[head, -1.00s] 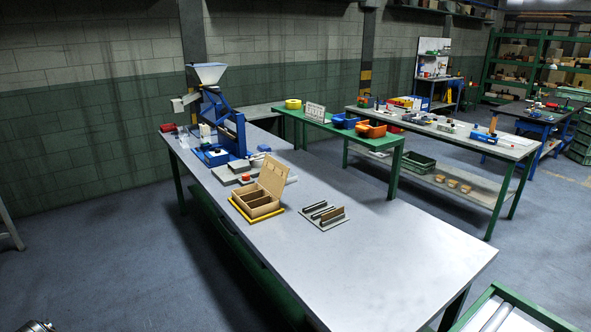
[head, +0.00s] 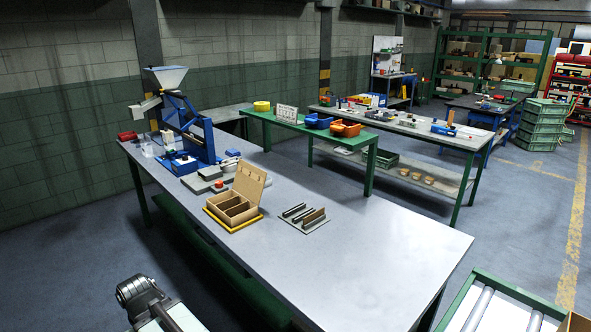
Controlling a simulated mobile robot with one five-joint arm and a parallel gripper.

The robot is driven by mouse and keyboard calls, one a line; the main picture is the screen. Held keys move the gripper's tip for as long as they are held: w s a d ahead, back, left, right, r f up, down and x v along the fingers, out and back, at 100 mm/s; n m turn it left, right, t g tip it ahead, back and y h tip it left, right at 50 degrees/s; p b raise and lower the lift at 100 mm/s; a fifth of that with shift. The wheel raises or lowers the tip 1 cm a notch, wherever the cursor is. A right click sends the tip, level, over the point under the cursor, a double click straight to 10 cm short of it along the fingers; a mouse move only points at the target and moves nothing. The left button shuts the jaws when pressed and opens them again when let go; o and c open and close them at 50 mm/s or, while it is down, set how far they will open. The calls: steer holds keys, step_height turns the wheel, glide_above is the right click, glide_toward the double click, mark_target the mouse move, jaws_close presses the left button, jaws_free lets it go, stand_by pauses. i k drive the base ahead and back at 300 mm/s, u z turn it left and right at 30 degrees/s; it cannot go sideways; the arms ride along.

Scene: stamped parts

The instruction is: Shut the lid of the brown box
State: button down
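The brown box (head: 242,216) stands on a yellow-edged base (head: 217,222) on the long grey table. It is open, and its inside is split into compartments that look empty. Its lid (head: 250,181) stands up steeply along the box's back right side. My gripper is not in view. A grey and white part at the bottom left edge looks like a piece of my arm, well apart from the box.
A grey plate (head: 317,227) with dark bars and a brown piece lies right of the box. A blue machine with a hopper (head: 190,130) and grey blocks stand behind it. The table's near right (head: 380,265) is clear. A roller conveyor (head: 490,308) is at bottom right.

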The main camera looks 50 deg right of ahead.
mark_target(249, 180)
steer(key=z, duration=0.4)
steer(key=i, duration=1)
steer(key=u, duration=0.05)
